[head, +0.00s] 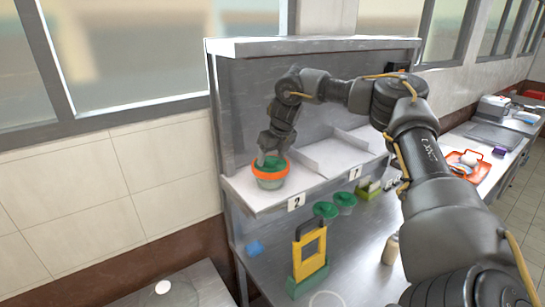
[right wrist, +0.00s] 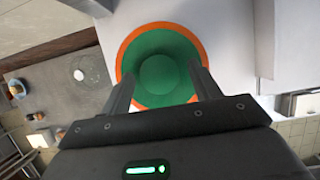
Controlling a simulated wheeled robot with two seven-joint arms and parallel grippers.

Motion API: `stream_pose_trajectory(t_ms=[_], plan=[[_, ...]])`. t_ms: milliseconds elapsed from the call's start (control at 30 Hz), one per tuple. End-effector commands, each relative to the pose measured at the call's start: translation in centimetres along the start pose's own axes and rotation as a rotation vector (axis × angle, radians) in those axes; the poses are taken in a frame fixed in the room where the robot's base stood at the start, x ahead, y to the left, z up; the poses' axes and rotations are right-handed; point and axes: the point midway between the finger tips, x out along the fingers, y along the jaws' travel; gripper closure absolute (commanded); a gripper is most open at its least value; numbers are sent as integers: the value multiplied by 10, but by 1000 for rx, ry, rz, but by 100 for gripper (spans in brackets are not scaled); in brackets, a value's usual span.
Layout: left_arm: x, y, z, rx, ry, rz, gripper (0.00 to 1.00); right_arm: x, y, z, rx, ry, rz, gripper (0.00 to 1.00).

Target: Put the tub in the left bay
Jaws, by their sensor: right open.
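The tub (head: 268,184), green with an orange rim, stands upright on the shelf in the left bay (head: 240,190), by the label "2". My right gripper (head: 268,158) is directly above the tub, pointing down. In the right wrist view the tub (right wrist: 165,58) is seen from above, and the open fingers of my right gripper (right wrist: 162,85) overlap opposite sides of its rim. I cannot tell whether the fingers touch it. My left gripper is out of view.
A low white divider (head: 313,160) stands right of the tub, and another bay is labelled "7" (head: 354,173). The shelf has a metal top (head: 310,45).

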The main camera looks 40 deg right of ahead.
Motion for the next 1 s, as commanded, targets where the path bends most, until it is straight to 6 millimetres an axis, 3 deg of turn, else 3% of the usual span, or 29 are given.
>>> stream_pose_trajectory(t_ms=[167,333,533,700,1000], plan=[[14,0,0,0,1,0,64,-23,1,0,0,-6,2,38],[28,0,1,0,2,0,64,-61,1,0,1,-7,2,38],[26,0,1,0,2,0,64,-102,1,1,-1,-5,-1,38],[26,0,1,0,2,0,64,-117,0,1,0,-3,-1,38],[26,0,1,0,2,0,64,-121,0,0,0,-1,0,38]])
